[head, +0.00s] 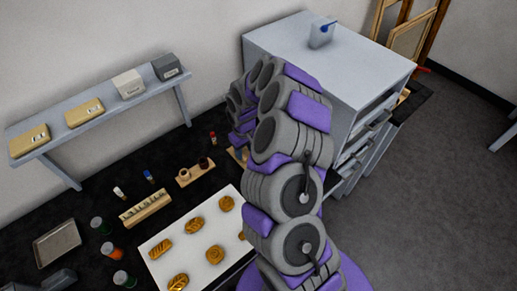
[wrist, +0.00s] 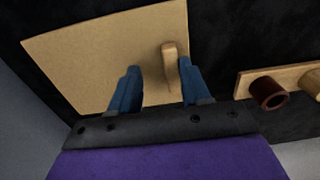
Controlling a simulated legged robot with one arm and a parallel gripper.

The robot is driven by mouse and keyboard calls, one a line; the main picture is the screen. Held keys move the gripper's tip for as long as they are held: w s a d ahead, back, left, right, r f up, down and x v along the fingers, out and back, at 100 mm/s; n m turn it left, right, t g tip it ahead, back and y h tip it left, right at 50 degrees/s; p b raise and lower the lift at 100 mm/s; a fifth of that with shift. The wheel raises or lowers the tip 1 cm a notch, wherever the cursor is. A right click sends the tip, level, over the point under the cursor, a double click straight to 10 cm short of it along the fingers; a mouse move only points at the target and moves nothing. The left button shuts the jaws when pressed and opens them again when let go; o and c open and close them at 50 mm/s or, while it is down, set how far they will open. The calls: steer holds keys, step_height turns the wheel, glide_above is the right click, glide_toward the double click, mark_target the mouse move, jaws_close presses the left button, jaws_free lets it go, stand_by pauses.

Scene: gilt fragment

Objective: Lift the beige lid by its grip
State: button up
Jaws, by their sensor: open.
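The beige lid (wrist: 85,60) is a flat board lying on the dark worktop in the wrist view. Its grip (wrist: 171,68) is a narrow tan bar standing up near the lid's right edge. My gripper (wrist: 159,67) is open, with its two blue fingers apart over the lid. In the picture the grip shows between the fingers, nearer the right one; I cannot tell how far down the fingers reach beside it. In the head view my arm hides the grip and most of the lid.
A wooden rack with a dark red cup (wrist: 270,92) lies right of the lid. A white board with several pastries (head: 187,247) lies in front. A grey cabinet (head: 300,50) stands behind my arm. A wall shelf (head: 60,139) holds boxes.

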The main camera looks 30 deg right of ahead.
steer(key=shift+a+f, duration=0.2)
steer(key=shift+f, duration=0.4)
steer(key=shift+a, duration=1)
steer(key=shift+c, duration=0.8)
steer(key=shift+d, duration=0.1)
steer(key=shift+c, duration=0.8)
steer(key=shift+d, duration=0.65)
steer(key=c, duration=0.3)
steer(key=shift+d, duration=0.2)
jaws_close()
steer(key=shift+a, duration=0.8)
steer(key=r, duration=0.2)
steer(key=d+r, duration=0.1)
steer(key=r, duration=0.2)
steer(key=r+p, duration=0.1)
steer(key=r, duration=0.1)
steer(key=shift+d+r, duration=0.15)
steer(key=shift+r, duration=0.2)
step_height(320, 180, up, 8)
steer(key=p, duration=0.2)
steer(key=shift+a+r+p, duration=0.2)
steer(key=shift+a+p, duration=0.15)
steer(key=shift+p, duration=0.05)
